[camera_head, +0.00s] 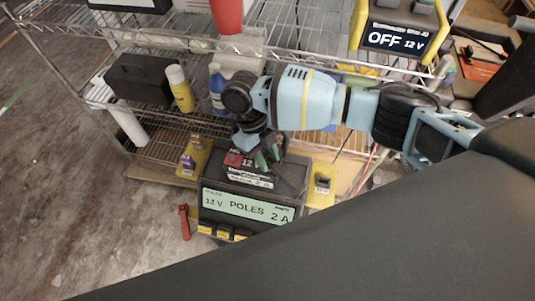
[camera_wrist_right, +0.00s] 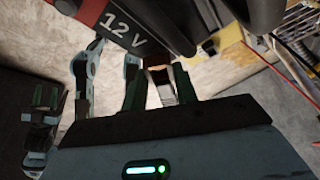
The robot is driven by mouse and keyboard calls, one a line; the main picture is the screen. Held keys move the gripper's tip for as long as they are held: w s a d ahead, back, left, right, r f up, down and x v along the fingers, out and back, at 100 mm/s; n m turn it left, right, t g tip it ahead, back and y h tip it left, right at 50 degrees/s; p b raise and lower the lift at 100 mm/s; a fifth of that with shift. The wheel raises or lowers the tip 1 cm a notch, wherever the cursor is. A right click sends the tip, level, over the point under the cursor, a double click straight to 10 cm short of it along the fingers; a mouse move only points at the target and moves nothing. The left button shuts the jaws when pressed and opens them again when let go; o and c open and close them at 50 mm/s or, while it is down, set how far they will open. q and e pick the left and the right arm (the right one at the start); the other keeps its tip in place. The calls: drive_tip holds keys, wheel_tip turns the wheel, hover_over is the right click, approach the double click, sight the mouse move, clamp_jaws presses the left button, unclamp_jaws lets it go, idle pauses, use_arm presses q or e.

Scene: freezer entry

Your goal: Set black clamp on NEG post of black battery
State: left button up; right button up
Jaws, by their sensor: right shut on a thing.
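The black battery, with a red 12 V label (camera_head: 240,160), stands behind the charger and partly under my right gripper. In the right wrist view its label (camera_wrist_right: 122,28) is at the top left. My right gripper (camera_head: 266,158) points down beside the battery and is shut on a small dark piece, taken as the black clamp (camera_wrist_right: 160,78), between its green fingers; its outline is mostly hidden. The NEG post cannot be made out, so contact with the clamp cannot be told. My left gripper (camera_wrist_right: 45,98) seems to show at the wrist view's left edge; its opening is unclear.
The charger (camera_head: 248,208) shows "POLES 12 V 2 A". A red clamp-like piece (camera_head: 184,222) is left of it. A wire shelf (camera_head: 170,143) with bottles stands behind. A yellow unit (camera_head: 398,20) reads OFF.

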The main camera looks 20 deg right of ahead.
drive_tip(key=shift+f, duration=0.5)
drive_tip(key=o, duration=1.2)
drive_tip(key=shift+c, duration=0.2)
drive_tip(key=v, duration=0.7)
drive_tip(key=shift+r+b, duration=0.4)
drive_tip(key=shift+b, duration=0.05)
drive_tip(key=shift+w, duration=0.1)
